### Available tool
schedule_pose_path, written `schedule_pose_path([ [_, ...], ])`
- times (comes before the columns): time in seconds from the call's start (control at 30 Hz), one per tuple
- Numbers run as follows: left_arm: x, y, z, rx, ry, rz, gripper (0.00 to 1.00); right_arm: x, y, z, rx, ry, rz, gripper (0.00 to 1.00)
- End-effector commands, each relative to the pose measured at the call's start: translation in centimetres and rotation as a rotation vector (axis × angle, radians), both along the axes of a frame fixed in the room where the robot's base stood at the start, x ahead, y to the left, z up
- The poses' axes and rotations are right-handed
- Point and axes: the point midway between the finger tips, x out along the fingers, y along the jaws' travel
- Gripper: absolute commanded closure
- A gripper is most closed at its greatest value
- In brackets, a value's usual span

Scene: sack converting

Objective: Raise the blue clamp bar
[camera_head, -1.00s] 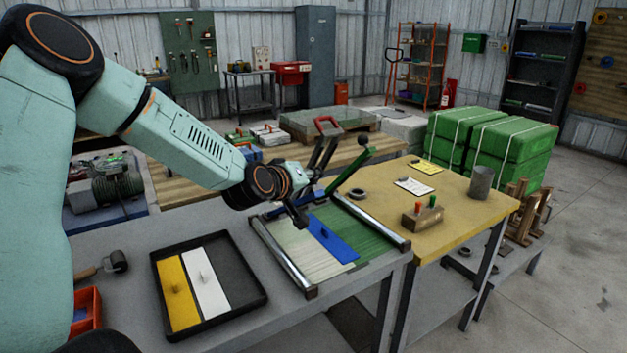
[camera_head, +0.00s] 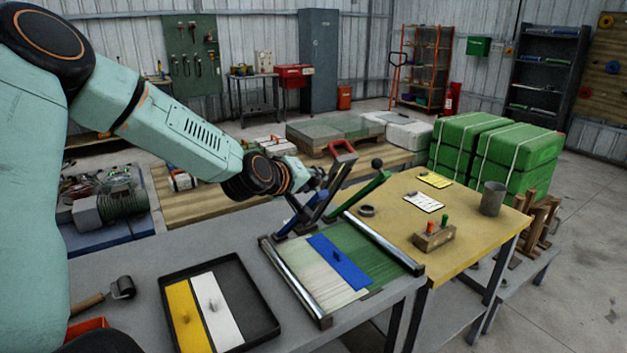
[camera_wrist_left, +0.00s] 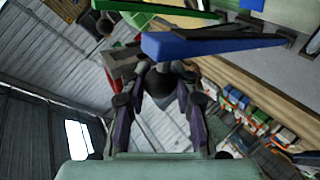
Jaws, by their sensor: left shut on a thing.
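The blue clamp bar (camera_head: 291,214) stands tilted up at the back left corner of the framed board (camera_head: 315,262). It also shows in the left wrist view (camera_wrist_left: 215,44), crossing just beyond my fingers. My left gripper (camera_head: 326,186) is at the bar's upper end, above the back of the board. In the left wrist view my left gripper (camera_wrist_left: 160,85) is shut around a dark round knob at the bar's end. Its fingers partly hide the bar in the head view. A green bar (camera_head: 358,194) with a black ball knob stands raised beside it. My right gripper is not in view.
A blue strip (camera_head: 337,262) lies on the board. A black tray (camera_head: 262,322) with a yellow and a white plate is at the front left. A yellow table (camera_head: 395,227) with a pegged wooden block (camera_head: 433,237) and grey cup (camera_head: 492,199) adjoins at right.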

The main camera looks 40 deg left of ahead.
Motion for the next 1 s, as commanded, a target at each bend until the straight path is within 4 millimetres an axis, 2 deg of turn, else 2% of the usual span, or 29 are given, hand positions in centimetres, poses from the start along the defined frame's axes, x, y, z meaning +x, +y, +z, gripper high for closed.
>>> schedule_pose_path([
  [0.53,-0.06,-0.12,0.18,-0.010,0.000,0.004,1.00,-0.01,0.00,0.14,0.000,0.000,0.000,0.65],
  [0.57,-0.06,-0.11,0.17,-0.010,0.000,0.004,0.72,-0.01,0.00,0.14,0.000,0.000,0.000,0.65],
  [0.83,-0.02,-0.03,0.12,-0.009,0.002,0.002,0.49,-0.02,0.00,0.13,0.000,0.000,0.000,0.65],
  [1.0,0.00,0.05,0.11,-0.008,0.002,0.002,0.48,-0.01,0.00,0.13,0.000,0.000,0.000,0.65],
])
